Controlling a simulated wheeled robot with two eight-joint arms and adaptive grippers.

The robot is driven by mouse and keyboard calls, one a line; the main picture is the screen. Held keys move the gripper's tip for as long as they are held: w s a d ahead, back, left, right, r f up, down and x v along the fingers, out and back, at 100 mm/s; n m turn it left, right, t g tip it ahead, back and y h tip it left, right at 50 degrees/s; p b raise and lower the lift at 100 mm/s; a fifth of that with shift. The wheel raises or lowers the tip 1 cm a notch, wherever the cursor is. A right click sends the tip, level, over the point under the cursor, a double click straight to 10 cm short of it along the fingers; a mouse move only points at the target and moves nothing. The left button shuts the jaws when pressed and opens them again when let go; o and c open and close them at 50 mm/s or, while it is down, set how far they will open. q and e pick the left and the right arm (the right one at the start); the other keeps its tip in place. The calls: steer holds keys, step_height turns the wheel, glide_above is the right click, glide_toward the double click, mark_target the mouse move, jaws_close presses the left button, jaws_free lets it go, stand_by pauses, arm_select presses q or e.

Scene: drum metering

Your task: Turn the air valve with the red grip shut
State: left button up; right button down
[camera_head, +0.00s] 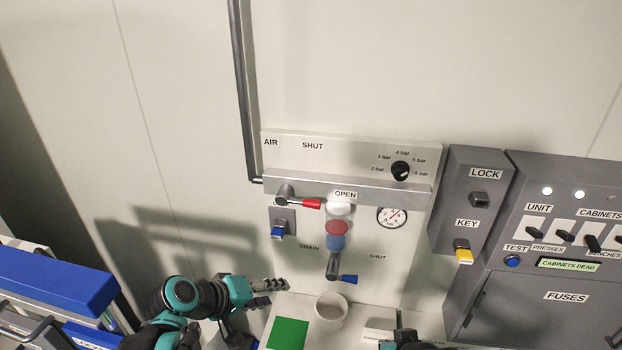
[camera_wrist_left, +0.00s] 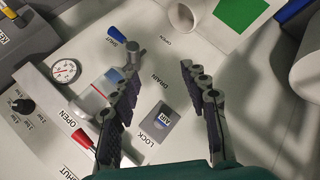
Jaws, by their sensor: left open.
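The air valve with the red grip (camera_head: 312,204) sits on the grey rail of the wall panel (camera_head: 350,155). Its lever lies level and points right, towards the OPEN label (camera_head: 345,194); the SHUT label (camera_head: 313,146) is above. My left gripper (camera_head: 275,285) is below and left of the valve, apart from it, with its fingers pointing right. In the left wrist view my left gripper (camera_wrist_left: 158,62) is open and empty. The red grip (camera_wrist_left: 82,139) shows there beside one finger, which partly covers the valve. A dark part of my right arm shows at the bottom edge; its fingers are unclear.
A drain valve with a blue grip (camera_head: 348,279) is lower on the panel, near a white cup (camera_head: 331,310). A small lock (camera_head: 283,220) with a blue tab is just below the red-gripped valve. A gauge (camera_head: 391,217) and black knob (camera_head: 400,171) are to the right.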

mark_target(305, 206)
arm_select(q)
steer(key=w+d+r+n+h+p, duration=0.1)
steer(key=w+r+h+p, duration=0.1)
steer(key=w+r, duration=0.1)
steer(key=w+d+r+n+t+h+p, duration=0.1)
steer(key=w+r+h+p, duration=0.1)
steer(key=r, duration=0.4)
steer(key=w+d+r+n+h+p, duration=0.1)
steer(key=w+r+h+p, duration=0.2)
steer(key=w+r+p, duration=0.1)
steer(key=shift+w+d+r+t, duration=0.15)
steer(key=shift+w+r, duration=0.25)
steer(key=shift+w, duration=0.15)
steer(key=shift+w+d+r+t, duration=0.15)
steer(key=shift+w+r, duration=0.2)
steer(key=shift+w, duration=0.2)
steer(key=x, duration=0.7)
steer(key=shift+w+d, duration=0.15)
steer(key=shift+d, duration=0.15)
jaws_close()
